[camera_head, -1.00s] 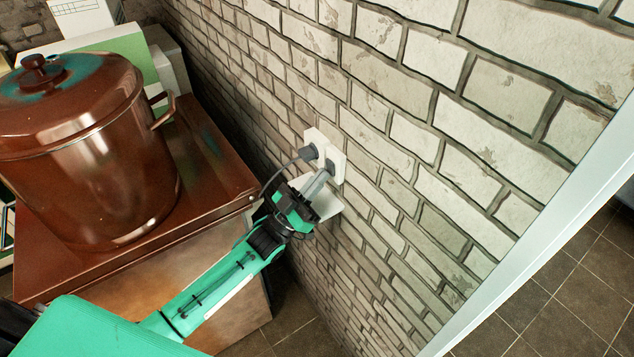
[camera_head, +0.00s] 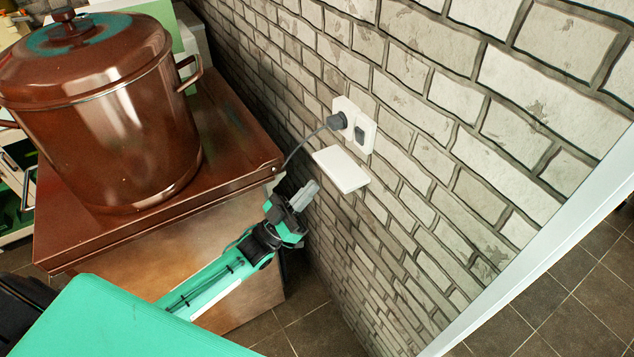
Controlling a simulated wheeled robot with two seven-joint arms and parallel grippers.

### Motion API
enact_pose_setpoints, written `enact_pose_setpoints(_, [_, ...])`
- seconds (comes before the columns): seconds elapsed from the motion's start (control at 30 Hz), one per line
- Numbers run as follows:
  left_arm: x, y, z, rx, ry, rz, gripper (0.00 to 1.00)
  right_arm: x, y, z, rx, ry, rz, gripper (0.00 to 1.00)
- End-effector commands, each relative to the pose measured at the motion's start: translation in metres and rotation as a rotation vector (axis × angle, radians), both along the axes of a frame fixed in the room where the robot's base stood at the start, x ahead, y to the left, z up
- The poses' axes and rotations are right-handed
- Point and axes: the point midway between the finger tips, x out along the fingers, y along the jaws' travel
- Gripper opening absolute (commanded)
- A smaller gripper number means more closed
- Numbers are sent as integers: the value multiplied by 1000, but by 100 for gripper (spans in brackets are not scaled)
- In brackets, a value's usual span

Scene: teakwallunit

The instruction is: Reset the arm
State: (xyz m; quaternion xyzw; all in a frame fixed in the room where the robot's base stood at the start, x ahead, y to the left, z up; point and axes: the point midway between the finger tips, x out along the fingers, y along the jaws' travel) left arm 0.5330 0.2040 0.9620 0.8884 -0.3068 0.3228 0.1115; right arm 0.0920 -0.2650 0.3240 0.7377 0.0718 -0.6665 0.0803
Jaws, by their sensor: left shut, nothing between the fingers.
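My left arm (camera_head: 215,280) is green and reaches in from the lower left. Its gripper (camera_head: 305,195) is shut and empty, its grey fingers pointing up and right. It is in front of the brick wall, below and left of a small white shelf (camera_head: 342,170), and apart from it. Above the shelf is a white wall socket (camera_head: 364,134) with a dark plug (camera_head: 337,121) and a cable leading down left. My right gripper is not in view.
A brown cabinet (camera_head: 240,150) stands to the left, close beside my gripper, with a large lidded brown pot (camera_head: 110,120) on top. A brick wall (camera_head: 440,150) rises at the right, ending at a pale edge strip (camera_head: 520,270). Dark floor tiles (camera_head: 310,325) show below.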

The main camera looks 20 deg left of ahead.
Motion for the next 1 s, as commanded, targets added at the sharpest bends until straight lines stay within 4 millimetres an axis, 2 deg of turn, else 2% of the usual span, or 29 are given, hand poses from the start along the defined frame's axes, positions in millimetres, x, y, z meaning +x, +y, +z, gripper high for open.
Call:
enact_pose_setpoints(0.1, [-3, 2, -6, 1, 1, 0, 0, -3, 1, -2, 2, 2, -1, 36])
enact_pose_setpoints(0.63, [-3, 2, -6, 1, 2, 1, 0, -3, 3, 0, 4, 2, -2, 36])
enact_pose_setpoints(0.7, [-1, 3, -13, 8, 19, 11, 0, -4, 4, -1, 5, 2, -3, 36])
enact_pose_setpoints(0.77, [3, 5, -28, 23, 57, 34, 0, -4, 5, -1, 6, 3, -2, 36])
enact_pose_setpoints(0.87, [13, 13, -77, 74, 176, 102, 0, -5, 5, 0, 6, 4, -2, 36])
enact_pose_setpoints(0.97, [18, 25, -149, 150, 346, 189, 0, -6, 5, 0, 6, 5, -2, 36])
enact_pose_setpoints(1.0, [16, 30, -180, 183, 422, 221, 0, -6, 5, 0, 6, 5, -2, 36])
